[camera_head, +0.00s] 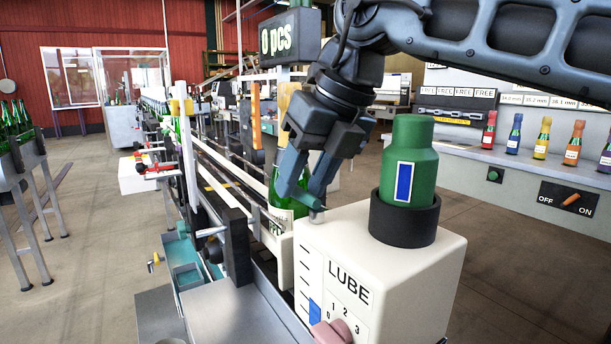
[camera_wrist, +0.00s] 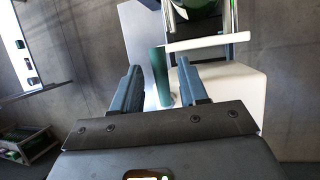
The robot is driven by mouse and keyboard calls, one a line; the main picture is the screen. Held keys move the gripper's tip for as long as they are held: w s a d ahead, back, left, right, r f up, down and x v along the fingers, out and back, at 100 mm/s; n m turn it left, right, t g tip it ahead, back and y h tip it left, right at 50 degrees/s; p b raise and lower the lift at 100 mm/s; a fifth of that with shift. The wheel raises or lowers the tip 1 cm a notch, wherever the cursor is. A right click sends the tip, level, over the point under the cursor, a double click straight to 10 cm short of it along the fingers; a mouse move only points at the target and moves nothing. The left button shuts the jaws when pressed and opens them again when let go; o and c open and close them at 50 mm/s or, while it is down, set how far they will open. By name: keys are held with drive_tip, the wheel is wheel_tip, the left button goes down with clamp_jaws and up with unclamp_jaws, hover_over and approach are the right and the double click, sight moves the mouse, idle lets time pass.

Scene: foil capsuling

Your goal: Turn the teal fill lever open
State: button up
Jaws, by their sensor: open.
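The teal fill lever (camera_head: 301,196) is a short teal rod with a grey end, beside the top left corner of the cream LUBE box (camera_head: 432,270). My gripper (camera_head: 303,190) reaches down over it with its blue-grey fingers apart. A green bottle (camera_head: 408,160) with a blue-marked label sits upside down in a black collar (camera_head: 405,220) on the box.
A conveyor with guard rails (camera_head: 225,170) runs back on the left of the box. A dark display reading "0 pcs" (camera_head: 289,38) hangs above it. A counter with coloured bottles (camera_head: 515,135) and an OFF/ON switch (camera_head: 568,199) stands at the right. Open floor lies between.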

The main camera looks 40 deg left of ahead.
clamp_jaws()
idle(0.6)
